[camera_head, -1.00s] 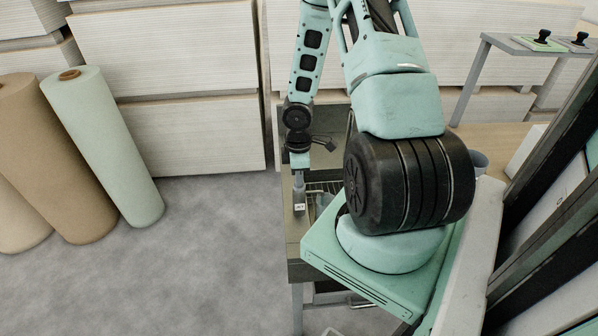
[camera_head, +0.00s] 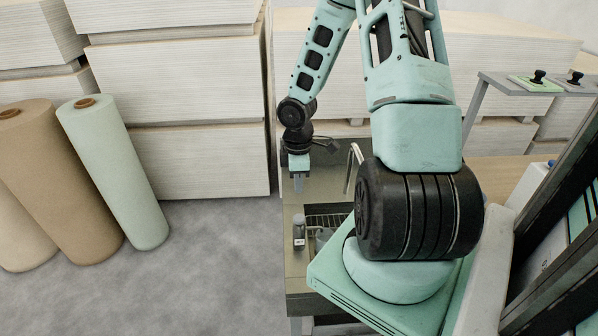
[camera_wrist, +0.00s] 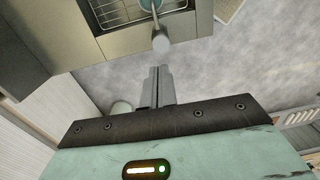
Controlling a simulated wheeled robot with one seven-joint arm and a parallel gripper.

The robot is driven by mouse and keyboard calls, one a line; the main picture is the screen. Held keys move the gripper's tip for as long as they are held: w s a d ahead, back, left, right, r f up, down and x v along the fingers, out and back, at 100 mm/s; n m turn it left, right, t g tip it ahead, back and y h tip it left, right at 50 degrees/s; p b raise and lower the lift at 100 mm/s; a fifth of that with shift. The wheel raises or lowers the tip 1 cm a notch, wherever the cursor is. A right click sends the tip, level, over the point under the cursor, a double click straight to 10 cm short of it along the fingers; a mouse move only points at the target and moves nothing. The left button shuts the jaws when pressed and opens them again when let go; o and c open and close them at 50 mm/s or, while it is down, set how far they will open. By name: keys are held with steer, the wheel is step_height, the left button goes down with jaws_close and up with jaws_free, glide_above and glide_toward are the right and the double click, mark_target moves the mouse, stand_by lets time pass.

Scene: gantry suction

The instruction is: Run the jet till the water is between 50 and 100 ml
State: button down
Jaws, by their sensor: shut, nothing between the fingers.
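A small grey upright piece with a white label reading like "JET" (camera_head: 299,232) stands on the left part of the grey counter (camera_head: 297,275). Beside it is a wire grate (camera_head: 325,221) with part of a greyish vessel (camera_head: 322,238), mostly hidden by my arm. No water level is readable.
A curved metal spout (camera_head: 352,165) stands behind the grate. Stacked boards (camera_head: 195,160) fill the back, and rolls (camera_head: 118,175) stand left. A side table (camera_head: 515,85) with black-knobbed items is at right. The floor (camera_head: 190,280) at left is clear.

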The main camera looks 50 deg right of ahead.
steer(key=shift+w+r, duration=0.1)
steer(key=shift+r, duration=1.1)
stand_by(0.9)
